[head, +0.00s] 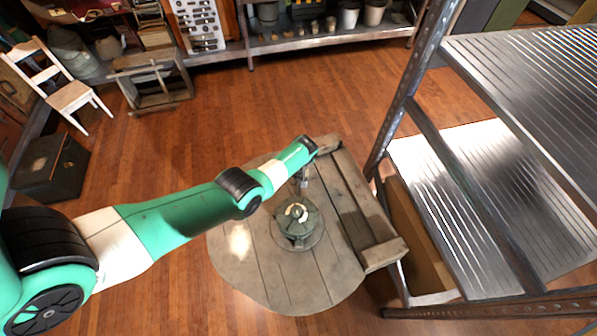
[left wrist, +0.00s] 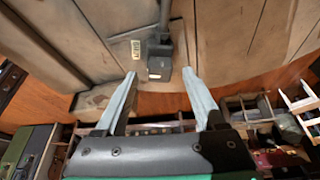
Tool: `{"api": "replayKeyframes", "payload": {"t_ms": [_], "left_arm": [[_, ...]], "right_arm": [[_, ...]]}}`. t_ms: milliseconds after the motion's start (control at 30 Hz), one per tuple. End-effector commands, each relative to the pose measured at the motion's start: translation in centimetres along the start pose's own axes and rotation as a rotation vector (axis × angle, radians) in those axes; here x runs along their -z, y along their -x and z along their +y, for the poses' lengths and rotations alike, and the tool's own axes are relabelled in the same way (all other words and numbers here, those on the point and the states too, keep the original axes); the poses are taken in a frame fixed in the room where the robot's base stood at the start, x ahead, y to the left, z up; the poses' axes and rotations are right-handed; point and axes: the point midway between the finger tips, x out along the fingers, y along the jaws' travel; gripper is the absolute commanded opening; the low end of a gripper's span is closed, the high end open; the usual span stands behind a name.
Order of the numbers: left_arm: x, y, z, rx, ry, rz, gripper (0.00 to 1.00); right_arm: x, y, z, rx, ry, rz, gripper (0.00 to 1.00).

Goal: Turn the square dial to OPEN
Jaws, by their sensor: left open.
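A grey-green dial device (head: 297,228) with a round base and a pale curved mark on top stands on a round wooden table (head: 238,272) in the head view. My left gripper (head: 304,183) is just behind it, partly hidden by my arm. In the left wrist view my left gripper (left wrist: 161,82) has its two pale fingers spread wide. A dark square-ended block (left wrist: 159,67) on a dark rod shows between and beyond the fingertips. I cannot tell whether this block is the square dial or whether a finger touches it. No OPEN lettering is readable. My right gripper is not in view.
A slatted wooden piece (head: 350,190) lies along the table's right side. A metal shelf rack (head: 408,95) stands close on the right. A white chair (head: 68,95) and a wooden crate (head: 150,82) stand far left.

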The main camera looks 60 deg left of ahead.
Motion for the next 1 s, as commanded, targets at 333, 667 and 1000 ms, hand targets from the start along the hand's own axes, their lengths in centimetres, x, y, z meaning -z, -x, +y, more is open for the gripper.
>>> {"api": "replayKeyframes", "payload": {"t_ms": [333, 667, 1000], "left_arm": [[0.06, -0.68, -0.03, 0.000, 0.000, 0.000, 0.72], [0.03, -0.69, -0.03, 0.001, 0.000, 0.000, 0.20], [0.01, -0.73, -0.02, 0.002, 0.004, 0.000, 0.00]], "right_arm": [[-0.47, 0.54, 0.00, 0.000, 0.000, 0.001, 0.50], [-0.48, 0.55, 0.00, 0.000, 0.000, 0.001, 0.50], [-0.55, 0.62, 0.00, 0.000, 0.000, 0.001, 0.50]]}}
